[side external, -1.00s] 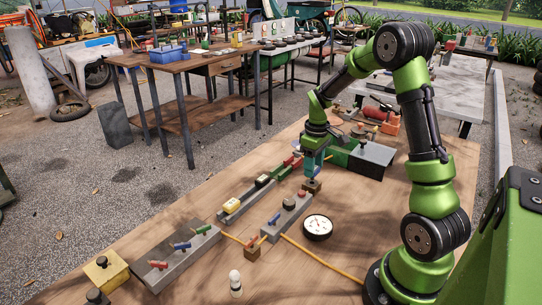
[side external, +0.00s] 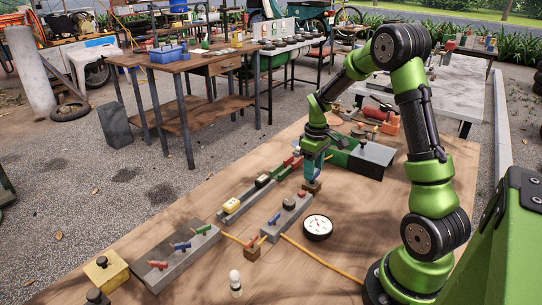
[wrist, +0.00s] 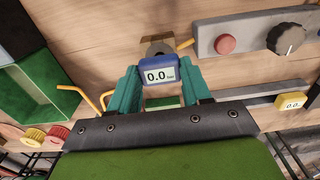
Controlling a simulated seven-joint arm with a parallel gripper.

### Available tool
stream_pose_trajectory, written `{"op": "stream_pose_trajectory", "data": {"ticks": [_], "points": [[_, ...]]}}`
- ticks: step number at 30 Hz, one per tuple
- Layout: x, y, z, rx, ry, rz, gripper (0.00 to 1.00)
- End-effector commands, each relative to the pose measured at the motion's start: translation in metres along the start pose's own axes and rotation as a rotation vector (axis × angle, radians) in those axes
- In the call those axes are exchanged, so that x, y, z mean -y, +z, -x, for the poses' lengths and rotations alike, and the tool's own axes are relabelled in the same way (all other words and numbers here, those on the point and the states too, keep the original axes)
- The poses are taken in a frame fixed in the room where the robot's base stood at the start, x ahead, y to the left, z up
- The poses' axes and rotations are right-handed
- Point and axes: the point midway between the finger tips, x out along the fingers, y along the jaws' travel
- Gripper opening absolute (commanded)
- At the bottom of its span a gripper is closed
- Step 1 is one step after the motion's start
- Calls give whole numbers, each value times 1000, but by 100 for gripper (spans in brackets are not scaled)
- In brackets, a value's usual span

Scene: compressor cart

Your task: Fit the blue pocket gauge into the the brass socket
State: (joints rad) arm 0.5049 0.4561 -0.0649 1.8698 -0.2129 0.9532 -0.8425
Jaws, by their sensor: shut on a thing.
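The blue pocket gauge (wrist: 160,75), with a display reading 0.0, sits between the teal fingers of my gripper (wrist: 160,85) in the wrist view. My gripper is shut on it. Just beyond the gauge is a grey-brown piece (wrist: 155,47), partly hidden by it, which may be the brass socket. In the side external view my gripper (side external: 314,178) points down just above a small brown block (side external: 311,187) on the table. The gauge is mostly hidden by the fingers there. I cannot tell whether the gauge touches or enters the socket.
A grey panel with a red button (wrist: 225,43) and black knob (wrist: 287,38) lies close to the right. A green open box (wrist: 45,88) and bent yellow rods (wrist: 97,100) lie left. A round white dial (side external: 317,227) and grey switch strips (side external: 180,253) are on the wooden table.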

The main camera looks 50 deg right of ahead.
Motion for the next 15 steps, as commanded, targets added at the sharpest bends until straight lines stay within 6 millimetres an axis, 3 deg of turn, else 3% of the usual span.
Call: {"op": "stream_pose_trajectory", "data": {"ticks": [15], "points": [[0,0,-13,0,0,1,18]]}}
